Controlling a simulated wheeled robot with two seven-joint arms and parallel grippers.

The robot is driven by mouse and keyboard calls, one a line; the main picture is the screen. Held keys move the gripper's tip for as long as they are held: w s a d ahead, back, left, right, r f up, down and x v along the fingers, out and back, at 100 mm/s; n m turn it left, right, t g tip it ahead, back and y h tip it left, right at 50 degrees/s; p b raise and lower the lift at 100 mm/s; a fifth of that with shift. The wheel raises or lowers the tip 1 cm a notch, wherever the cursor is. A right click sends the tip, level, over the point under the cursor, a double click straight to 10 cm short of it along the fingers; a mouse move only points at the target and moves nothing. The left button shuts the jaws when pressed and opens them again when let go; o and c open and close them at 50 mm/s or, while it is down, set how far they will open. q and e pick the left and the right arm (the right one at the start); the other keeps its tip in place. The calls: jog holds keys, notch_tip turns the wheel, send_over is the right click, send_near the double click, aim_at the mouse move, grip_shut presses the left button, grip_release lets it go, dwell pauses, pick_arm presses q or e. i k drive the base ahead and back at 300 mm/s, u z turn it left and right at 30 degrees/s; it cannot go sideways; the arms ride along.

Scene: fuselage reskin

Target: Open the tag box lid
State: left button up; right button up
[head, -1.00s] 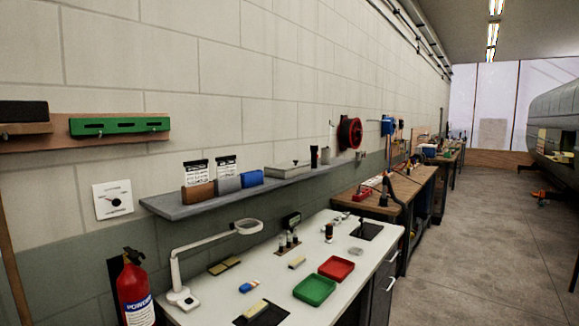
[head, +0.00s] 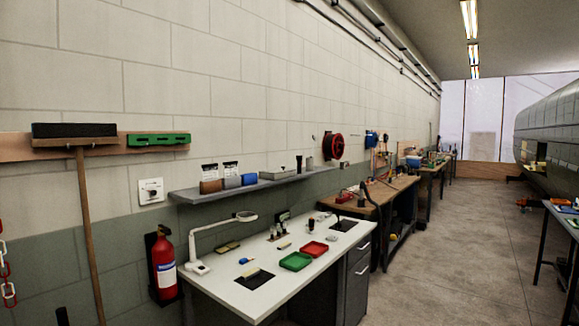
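A flat light grey box (head: 279,174) with a small knob-like bit on top lies on the wall shelf (head: 215,195), and its top looks shut. It may be the tag box, but I cannot read any label on it. Left of it on the shelf stand a blue block (head: 249,179), a grey block (head: 232,182) and a brown block (head: 211,186), with printed cards behind. Neither of my grippers is in view.
Below the shelf is a white bench (head: 232,288) with a green tray (head: 295,261), a red tray (head: 314,248) and a lamp (head: 215,238). A fire extinguisher (head: 163,265) and a broom (head: 88,220) are on the left.

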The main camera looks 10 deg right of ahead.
aim_at(283, 168)
jog(key=z, duration=0.85)
jog(key=i, duration=1.3)
jog(key=u, duration=0.1)
